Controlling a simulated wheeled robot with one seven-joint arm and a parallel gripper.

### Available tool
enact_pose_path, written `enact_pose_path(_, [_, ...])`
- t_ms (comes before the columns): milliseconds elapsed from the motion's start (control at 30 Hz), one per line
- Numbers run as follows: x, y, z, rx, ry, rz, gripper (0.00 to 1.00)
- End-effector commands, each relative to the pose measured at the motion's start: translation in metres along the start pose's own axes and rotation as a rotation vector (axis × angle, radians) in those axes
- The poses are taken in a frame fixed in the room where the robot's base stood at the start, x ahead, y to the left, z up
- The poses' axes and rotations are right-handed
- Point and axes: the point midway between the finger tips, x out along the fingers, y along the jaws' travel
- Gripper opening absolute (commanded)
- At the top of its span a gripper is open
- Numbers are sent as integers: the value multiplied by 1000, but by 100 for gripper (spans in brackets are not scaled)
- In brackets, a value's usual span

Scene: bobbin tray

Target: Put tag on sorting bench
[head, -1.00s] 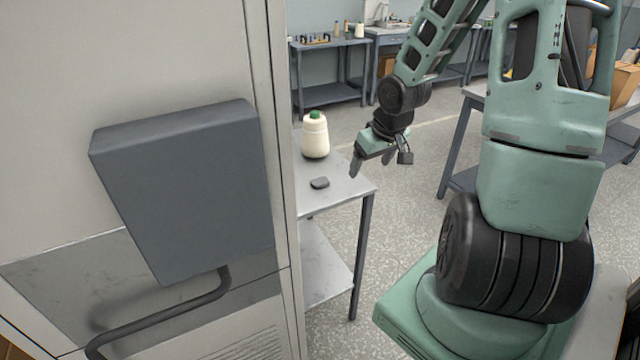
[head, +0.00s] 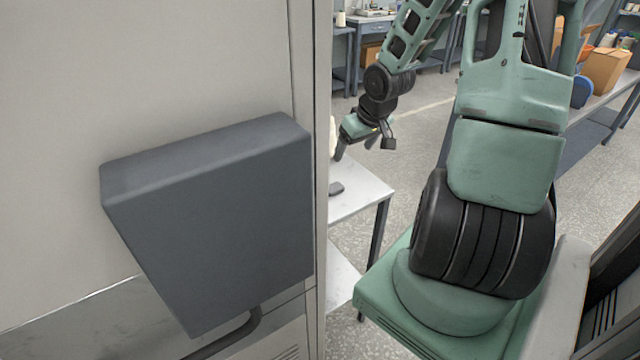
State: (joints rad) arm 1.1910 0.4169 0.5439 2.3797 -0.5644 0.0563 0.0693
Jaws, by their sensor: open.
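A small dark grey flat piece (head: 336,188), which may be the tag, lies on a light-topped table (head: 362,192) just right of the cabinet edge. My gripper (head: 362,150) hangs above the table's far side, apart from the dark piece. It is open and I see nothing held in it. A cream bottle (head: 332,136) on the table is almost wholly hidden behind the cabinet edge. I cannot tell which table is the sorting bench.
A tall pale cabinet (head: 220,60) with a grey box (head: 215,225) on its front fills the left side, close by. A long bench (head: 600,100) with a cardboard box (head: 605,70) stands at the right. Speckled floor is clear between.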

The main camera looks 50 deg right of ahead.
Motion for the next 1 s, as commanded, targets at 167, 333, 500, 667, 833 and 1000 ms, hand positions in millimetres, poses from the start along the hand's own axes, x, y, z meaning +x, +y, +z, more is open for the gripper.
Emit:
enact_pose_path(167, [18,-1,2,-2,-2,-2,78])
enact_pose_path(333, [52,-2,2,-4,-3,-3,78])
enact_pose_path(500, [85,-2,2,-3,-3,-3,78])
enact_pose_path(667, [110,-1,1,-2,-3,-2,78])
enact_pose_path(833, [122,0,1,0,-1,0,78])
enact_pose_path(1000, [138,-1,4,-1,-3,-2,78])
